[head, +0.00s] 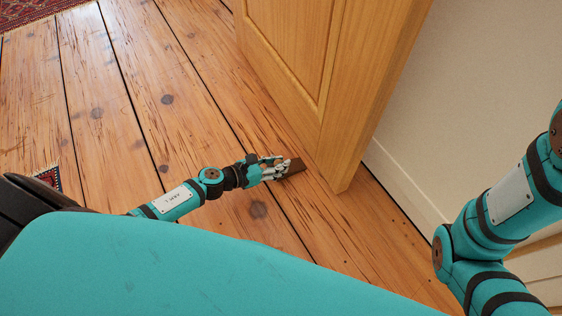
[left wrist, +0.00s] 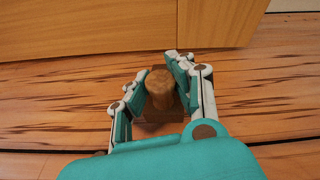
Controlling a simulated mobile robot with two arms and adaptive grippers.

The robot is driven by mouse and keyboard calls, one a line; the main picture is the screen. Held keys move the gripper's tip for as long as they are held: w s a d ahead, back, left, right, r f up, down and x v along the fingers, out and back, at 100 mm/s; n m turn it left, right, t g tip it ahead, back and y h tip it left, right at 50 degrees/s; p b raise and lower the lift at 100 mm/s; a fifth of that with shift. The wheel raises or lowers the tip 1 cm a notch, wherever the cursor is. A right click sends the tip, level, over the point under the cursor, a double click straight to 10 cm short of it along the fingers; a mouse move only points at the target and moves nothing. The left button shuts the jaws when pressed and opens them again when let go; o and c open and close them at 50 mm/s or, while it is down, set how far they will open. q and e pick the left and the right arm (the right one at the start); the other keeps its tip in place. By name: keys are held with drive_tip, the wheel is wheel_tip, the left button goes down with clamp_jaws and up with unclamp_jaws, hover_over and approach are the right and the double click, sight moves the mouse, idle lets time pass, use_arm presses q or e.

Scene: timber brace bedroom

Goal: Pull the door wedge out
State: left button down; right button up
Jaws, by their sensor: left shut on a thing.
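The door wedge (head: 296,166) is a small dark brown block on the plank floor, close to the bottom of the wooden door (head: 285,60). In the left wrist view, a round wooden knob (left wrist: 160,88) stands upright on the wedge's darker base (left wrist: 160,116). My left gripper (head: 279,165) is shut on the wedge by its knob, with a finger on each side in the wrist view (left wrist: 159,88). Floor shows between the knob and the door there. The wedge's far end is hidden, so I cannot tell whether it touches the door. My right gripper is out of view.
The door stands open, its edge near the white skirting (head: 400,185) and pale wall (head: 470,90) at the right. A red patterned rug (head: 25,10) lies at the far left, with another rug's corner (head: 48,179) nearer. The floor left of the door is clear.

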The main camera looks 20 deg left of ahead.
use_arm(q)
drive_tip(key=shift+s+a+f+b, duration=0.1)
drive_tip(key=shift+s+a+b, duration=0.5)
drive_tip(key=shift+s+a, duration=1.1)
drive_tip(key=shift+s+a+f+b, duration=0.1)
drive_tip(key=shift+s+a+b, duration=0.45)
drive_tip(key=shift+s+a, duration=1.1)
drive_tip(key=shift+s+d, duration=0.15)
drive_tip(key=shift+s, duration=0.05)
drive_tip(key=c, duration=1.1)
unclamp_jaws()
drive_tip(key=shift+r, duration=0.15)
drive_tip(key=v, duration=1.2)
